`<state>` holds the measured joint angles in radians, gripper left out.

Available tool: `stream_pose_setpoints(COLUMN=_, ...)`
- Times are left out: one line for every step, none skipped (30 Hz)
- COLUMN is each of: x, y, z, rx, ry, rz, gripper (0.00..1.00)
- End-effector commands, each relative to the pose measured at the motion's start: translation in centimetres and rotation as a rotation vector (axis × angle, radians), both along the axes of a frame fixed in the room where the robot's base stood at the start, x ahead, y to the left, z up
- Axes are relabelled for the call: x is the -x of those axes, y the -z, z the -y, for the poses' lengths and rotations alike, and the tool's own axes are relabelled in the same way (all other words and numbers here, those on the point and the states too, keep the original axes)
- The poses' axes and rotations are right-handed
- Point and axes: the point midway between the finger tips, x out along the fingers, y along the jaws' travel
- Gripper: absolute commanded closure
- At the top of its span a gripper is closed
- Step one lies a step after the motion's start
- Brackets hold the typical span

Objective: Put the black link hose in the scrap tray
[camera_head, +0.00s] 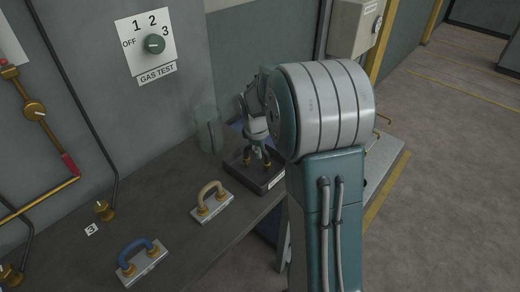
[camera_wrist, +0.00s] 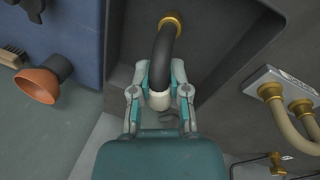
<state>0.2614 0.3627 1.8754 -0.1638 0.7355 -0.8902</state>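The black link hose (camera_wrist: 161,55) is between my gripper's fingers (camera_wrist: 161,72) in the wrist view, with one brass end (camera_wrist: 171,21) beyond them. In the head view, my gripper (camera_head: 257,155) points down over the dark scrap tray (camera_head: 270,186), and brass ends show low between the fingers. In the wrist view, the tray's inner wall (camera_wrist: 238,62) surrounds the hose. I cannot tell whether the hose touches the tray floor.
A tan hose on a plate (camera_head: 211,205) stands just left of the tray, and a blue hose on a plate (camera_head: 140,260) is farther left. A clear jar (camera_head: 208,132) stands behind. The wrist view shows an orange cup (camera_wrist: 40,84) and a brush (camera_wrist: 13,56) at left.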

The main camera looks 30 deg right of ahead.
Motion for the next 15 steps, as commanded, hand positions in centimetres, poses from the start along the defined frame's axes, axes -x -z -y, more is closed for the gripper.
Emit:
stream_pose_setpoints(x=0.0, y=0.0, z=-0.01, rx=0.0, ry=0.0, rz=0.0, gripper=0.49)
stream_pose_setpoints(x=0.0, y=0.0, z=-0.01, rx=0.0, ry=0.0, rz=0.0, gripper=0.46)
stream_pose_setpoints(x=0.0, y=-0.01, z=-0.02, rx=0.0, ry=0.0, rz=0.0, gripper=0.46)
stream_pose_setpoints(x=0.0, y=-0.01, z=-0.02, rx=0.0, ry=0.0, rz=0.0, gripper=0.46)
stream_pose_setpoints(x=0.0, y=-0.01, z=-0.02, rx=0.0, ry=0.0, rz=0.0, gripper=0.46)
stream_pose_setpoints(x=0.0, y=-0.02, z=-0.02, rx=0.0, ry=0.0, rz=0.0, gripper=0.46)
stream_pose_setpoints(x=0.0, y=-0.02, z=-0.02, rx=0.0, ry=0.0, rz=0.0, gripper=0.46)
stream_pose_setpoints(x=0.0, y=-0.02, z=-0.02, rx=0.0, ry=0.0, rz=0.0, gripper=0.46)
stream_pose_setpoints(x=0.0, y=-0.02, z=-0.02, rx=0.0, ry=0.0, rz=0.0, gripper=0.46)
stream_pose_setpoints(x=0.0, y=-0.02, z=-0.02, rx=0.0, ry=0.0, rz=0.0, gripper=0.46)
stream_pose_setpoints(x=0.0, y=-0.03, z=-0.02, rx=0.0, ry=0.0, rz=0.0, gripper=0.46)
stream_pose_setpoints(x=0.0, y=-0.09, z=-0.01, rx=0.0, ry=0.0, rz=0.0, gripper=0.46)
stream_pose_setpoints(x=-0.01, y=-0.2, z=-0.01, rx=0.0, ry=0.0, rz=0.001, gripper=0.46)
stream_pose_setpoints(x=-0.01, y=-0.39, z=-0.02, rx=0.0, ry=0.0, rz=0.001, gripper=0.46)
stream_pose_setpoints(x=0.01, y=-0.74, z=-0.07, rx=0.0, ry=0.0, rz=0.003, gripper=0.46)
